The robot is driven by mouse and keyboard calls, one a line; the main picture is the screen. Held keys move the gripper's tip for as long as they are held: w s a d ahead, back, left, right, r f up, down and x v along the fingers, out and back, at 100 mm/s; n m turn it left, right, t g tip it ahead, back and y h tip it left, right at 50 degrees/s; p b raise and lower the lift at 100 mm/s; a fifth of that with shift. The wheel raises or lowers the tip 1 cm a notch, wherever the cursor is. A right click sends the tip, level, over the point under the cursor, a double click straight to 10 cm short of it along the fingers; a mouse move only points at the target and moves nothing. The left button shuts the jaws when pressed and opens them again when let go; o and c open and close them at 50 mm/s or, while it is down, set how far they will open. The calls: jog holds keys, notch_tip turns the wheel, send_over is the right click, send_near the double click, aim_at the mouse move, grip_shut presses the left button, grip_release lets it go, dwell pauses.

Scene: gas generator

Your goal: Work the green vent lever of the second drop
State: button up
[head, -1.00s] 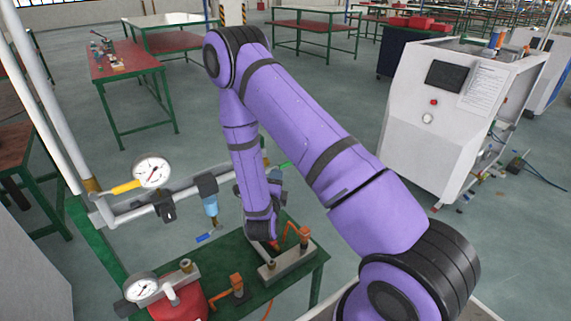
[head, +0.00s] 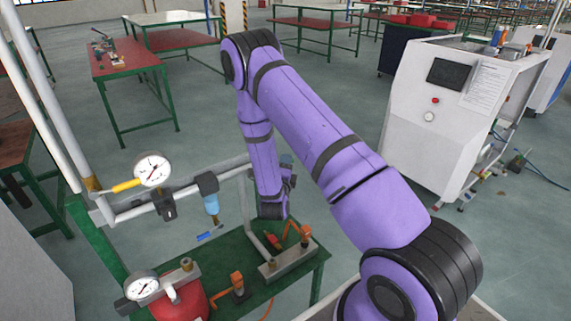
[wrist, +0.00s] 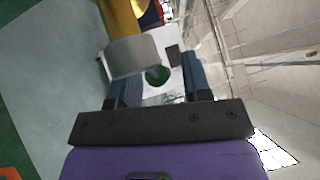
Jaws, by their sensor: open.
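In the wrist view a round green end (wrist: 157,76), which looks like the tip of the green vent lever, shows between the two blue fingers of my gripper (wrist: 156,84). The fingers stand apart on either side of it; I cannot tell whether either touches it. A pale grey cylindrical part (wrist: 133,55) and a yellow part (wrist: 122,16) lie just beyond. In the head view my purple arm hides the green lever and my fingers. The second drop shows only as a bluish piece (head: 286,160) beside my wrist.
The pipe carries a gauge (head: 152,168), a yellow lever (head: 126,185) and a first drop (head: 211,203) with a blue lever (head: 209,233). Below, a green bench (head: 255,292) holds a red cylinder (head: 180,301) and orange-handled valves (head: 238,284). A white cabinet (head: 425,130) stands right.

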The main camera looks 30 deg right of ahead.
jog(key=shift+w+d+r, duration=0.1)
jog(key=shift+w+d, duration=0.25)
jog(key=shift+w, duration=0.05)
grip_shut()
